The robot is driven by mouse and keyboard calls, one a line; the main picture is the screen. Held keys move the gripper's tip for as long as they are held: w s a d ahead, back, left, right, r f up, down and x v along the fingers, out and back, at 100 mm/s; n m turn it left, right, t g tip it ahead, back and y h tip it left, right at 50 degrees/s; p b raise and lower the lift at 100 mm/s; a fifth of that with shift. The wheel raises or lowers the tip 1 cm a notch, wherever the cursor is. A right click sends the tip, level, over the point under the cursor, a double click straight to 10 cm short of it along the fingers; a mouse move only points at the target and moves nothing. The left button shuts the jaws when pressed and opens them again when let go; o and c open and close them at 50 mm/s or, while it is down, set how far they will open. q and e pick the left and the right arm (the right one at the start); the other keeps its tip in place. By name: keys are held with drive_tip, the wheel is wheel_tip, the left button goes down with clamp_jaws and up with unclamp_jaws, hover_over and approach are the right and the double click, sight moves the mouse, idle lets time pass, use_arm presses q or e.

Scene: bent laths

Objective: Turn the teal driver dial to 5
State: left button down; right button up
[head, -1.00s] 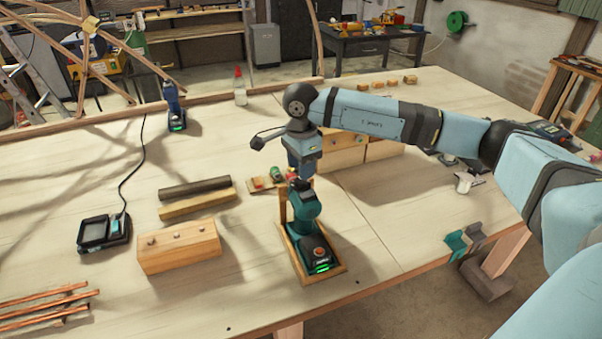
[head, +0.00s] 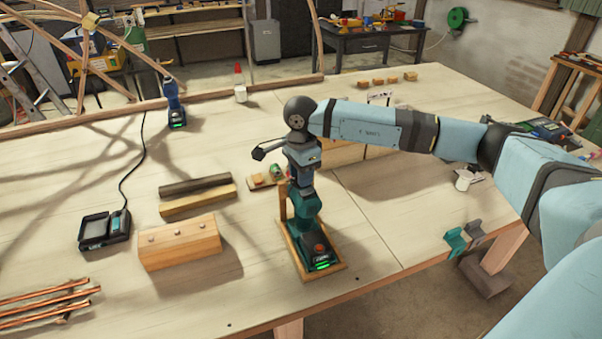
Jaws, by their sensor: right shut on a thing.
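The teal driver (head: 306,212) stands upright in a wooden cradle (head: 337,275) near the front of the bench, its base with a green light and a red button towards me. My right gripper (head: 302,178) points down at the top of the driver and is shut on it there, at the dial. The dial itself is hidden by the gripper, so I cannot read its number. My left gripper is not in view.
Left of the driver lie a drilled wooden block (head: 180,245), dark and light bars (head: 197,187), a charger (head: 104,231) and copper-coloured rods (head: 45,303). A blue driver (head: 173,103) and a bottle (head: 240,85) stand at the back. Bare bench lies right of the cradle.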

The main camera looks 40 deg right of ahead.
drive_tip(key=shift+m, duration=0.3)
drive_tip(key=m+b, duration=0.2)
drive_tip(key=m, duration=0.2)
drive_tip(key=shift+f, duration=0.1)
drive_tip(key=m+b, duration=0.2)
drive_tip(key=m, duration=0.6)
drive_tip(key=shift+m, duration=0.3)
drive_tip(key=shift+m+b, duration=0.35)
drive_tip(key=shift+m, duration=1.05)
drive_tip(key=o, duration=0.6)
